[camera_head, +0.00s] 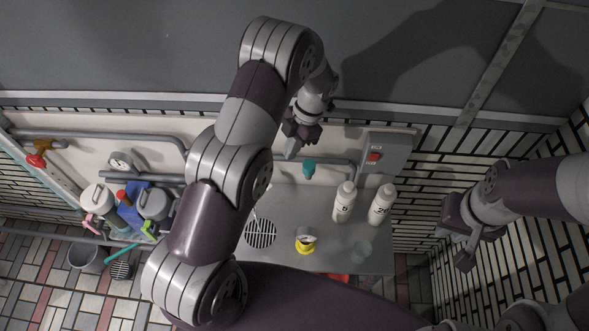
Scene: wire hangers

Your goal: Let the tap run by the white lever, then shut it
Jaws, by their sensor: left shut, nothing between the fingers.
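A teal tap spout (309,168) hangs from the grey pipe on the back wall, above the grey counter. I cannot make out a white lever; my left gripper and arm cover the wall beside the spout. My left gripper (291,150) is shut and empty, fingers pointing down, just left of and above the spout. I cannot tell whether it touches anything. No water stream shows under the spout. My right gripper (456,246) is over at the right by the tiled wall, far from the tap, with its fingers apart and empty.
Two white bottles (344,202), a yellow-banded cup (306,241) and a clear cup (361,252) stand on the counter (285,205) near a round drain grate (260,233). A switch box (384,156) is on the wall. Jugs (97,198) and a bucket (86,258) are at left.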

